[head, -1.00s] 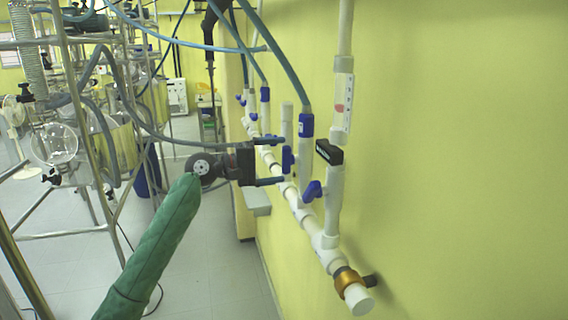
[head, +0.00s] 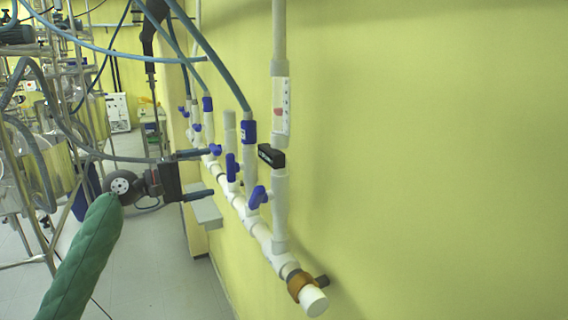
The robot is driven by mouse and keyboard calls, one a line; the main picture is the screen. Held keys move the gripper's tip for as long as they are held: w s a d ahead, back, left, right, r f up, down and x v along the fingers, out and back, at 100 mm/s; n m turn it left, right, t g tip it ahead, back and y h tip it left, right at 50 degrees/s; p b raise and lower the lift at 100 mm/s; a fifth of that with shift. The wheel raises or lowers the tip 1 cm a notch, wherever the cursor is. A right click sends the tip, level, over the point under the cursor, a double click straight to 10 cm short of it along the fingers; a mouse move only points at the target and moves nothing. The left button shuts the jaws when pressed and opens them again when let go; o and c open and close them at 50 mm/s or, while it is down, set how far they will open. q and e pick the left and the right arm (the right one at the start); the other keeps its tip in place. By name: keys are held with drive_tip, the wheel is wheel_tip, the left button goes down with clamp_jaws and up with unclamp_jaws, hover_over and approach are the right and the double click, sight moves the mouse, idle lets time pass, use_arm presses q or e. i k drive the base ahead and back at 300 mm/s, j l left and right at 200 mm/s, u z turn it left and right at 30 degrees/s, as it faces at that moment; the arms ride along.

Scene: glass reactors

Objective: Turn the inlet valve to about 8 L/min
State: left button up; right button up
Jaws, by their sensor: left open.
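A blue valve handle (head: 232,167) stands upright on a short white pipe branch on the wall. A second blue handle (head: 258,197), tilted, sits to its right and lower. I cannot tell which is the inlet valve. A clear flow tube (head: 281,105) with a red float and scale marks, too small to read, stands in the riser at right. My right gripper is out of view.
A white manifold pipe (head: 238,203) runs along the yellow wall (head: 430,170), ending near a brass-coloured clamp (head: 299,285). Blue hoses (head: 216,62) hang above. Metal frames with glassware crowd the left. The wall at right is bare.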

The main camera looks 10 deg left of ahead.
sight(259, 194)
drive_tip(key=k+l, duration=0.8)
